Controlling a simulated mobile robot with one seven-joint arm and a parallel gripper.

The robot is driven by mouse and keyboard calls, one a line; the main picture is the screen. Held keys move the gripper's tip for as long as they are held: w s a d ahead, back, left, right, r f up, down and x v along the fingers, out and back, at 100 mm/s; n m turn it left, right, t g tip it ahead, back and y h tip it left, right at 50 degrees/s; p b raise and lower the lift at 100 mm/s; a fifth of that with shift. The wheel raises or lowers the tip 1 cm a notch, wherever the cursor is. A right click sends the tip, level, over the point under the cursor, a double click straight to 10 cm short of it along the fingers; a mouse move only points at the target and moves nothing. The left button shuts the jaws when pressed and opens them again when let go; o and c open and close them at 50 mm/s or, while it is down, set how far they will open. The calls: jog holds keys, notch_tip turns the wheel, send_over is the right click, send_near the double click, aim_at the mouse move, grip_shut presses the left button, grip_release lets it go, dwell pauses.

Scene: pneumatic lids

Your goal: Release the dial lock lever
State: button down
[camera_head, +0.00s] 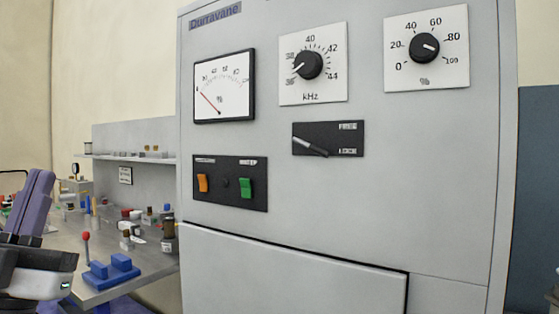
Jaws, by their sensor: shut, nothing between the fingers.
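The dial lock lever (311,147) is a pale bar on a small black plate (344,133) on the front of the grey cabinet. It slants down to the right, its right end nearer the lower of two small white labels, which are too blurred to read surely. Above it is the kHz dial (308,65), a black knob on a white scale plate, its pointer toward the lower left. Part of my arm shows at the lower left edge, well away from the lever. My gripper's fingers are not in view.
The grey cabinet (410,190) also carries a red-needle meter (222,95), a percent dial (425,48) and orange and green switches (245,187). At left, a bench (150,262) holds small parts, a red-knobbed stick and a blue block (112,268). Nothing blocks the lever.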

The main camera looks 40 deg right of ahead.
jog(key=d+f+m+g+h, duration=0.2)
jog(key=d+m+g, duration=0.2)
jog(key=d+g, duration=0.6)
jog(key=s+d+f+m+g+h, duration=0.1)
jog(key=d+m+g, duration=0.4)
jog(key=d+g, duration=0.5)
jog(key=d+f+h, duration=0.1)
jog(key=d+f, duration=0.1)
jog(key=d, duration=0.5)
jog(key=shift+d, duration=0.4)
jog(key=shift+s, duration=0.1)
jog(key=p, duration=0.6)
send_near(318, 153)
jog(key=x, duration=0.6)
jog(key=shift+d+r, duration=0.15)
jog(key=shift+d, duration=0.25)
